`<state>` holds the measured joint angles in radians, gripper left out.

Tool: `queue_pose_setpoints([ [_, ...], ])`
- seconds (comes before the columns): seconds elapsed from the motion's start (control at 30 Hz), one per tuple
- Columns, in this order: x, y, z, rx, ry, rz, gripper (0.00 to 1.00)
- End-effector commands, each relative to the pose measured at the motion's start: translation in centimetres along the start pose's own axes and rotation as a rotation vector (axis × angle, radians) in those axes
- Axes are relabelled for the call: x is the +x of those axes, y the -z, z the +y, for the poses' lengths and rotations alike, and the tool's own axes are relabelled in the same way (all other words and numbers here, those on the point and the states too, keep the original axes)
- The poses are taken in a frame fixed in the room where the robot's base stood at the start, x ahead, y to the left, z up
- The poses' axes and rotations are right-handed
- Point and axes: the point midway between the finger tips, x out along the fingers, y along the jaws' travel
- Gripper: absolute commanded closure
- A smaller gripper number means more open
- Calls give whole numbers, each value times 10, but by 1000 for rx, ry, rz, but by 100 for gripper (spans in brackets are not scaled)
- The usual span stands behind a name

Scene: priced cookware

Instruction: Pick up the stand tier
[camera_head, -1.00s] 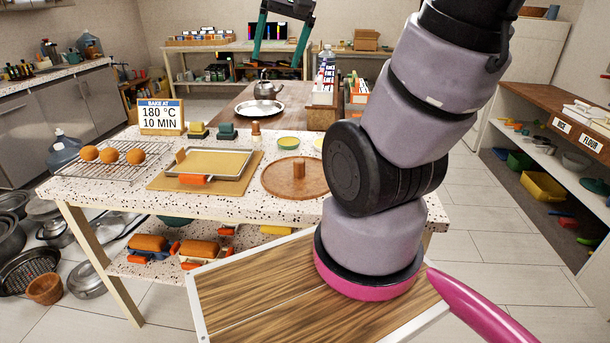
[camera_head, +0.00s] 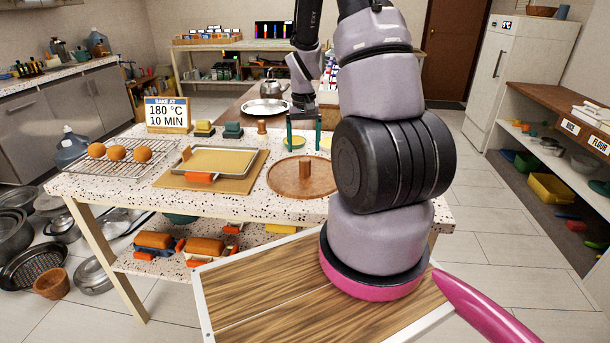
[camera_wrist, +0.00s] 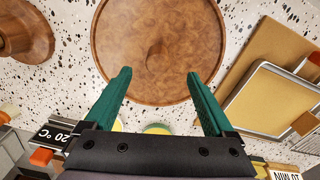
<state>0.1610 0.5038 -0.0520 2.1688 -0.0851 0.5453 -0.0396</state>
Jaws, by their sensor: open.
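The stand tier looks to be the round brown wooden disc (camera_head: 284,179) with a short upright post at its middle, flat on the speckled table. In the wrist view the disc (camera_wrist: 125,55) lies ahead of the fingers, its post seen end-on near the centre. My gripper (camera_head: 303,137) points down behind and above the disc, its two green fingers wide apart and empty. In the wrist view my gripper (camera_wrist: 159,74) has its tips over the disc's near edge, apart from the post.
A tray (camera_head: 218,161) on a board stands left of the disc, with a rack of buns (camera_head: 107,163) beyond. Yellow-topped round items (camera_head: 295,143) lie behind the disc. Another brown wooden piece (camera_wrist: 24,40) shows at left in the wrist view. My arm hides the table's right end.

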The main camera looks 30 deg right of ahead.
Motion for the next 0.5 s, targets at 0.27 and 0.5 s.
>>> queue_pose_setpoints([
  [0.27, 31, -1, 0, 0, 0, -1, 11],
  [0.5, 63, -1, 4, 1, 0, -4, 11],
])
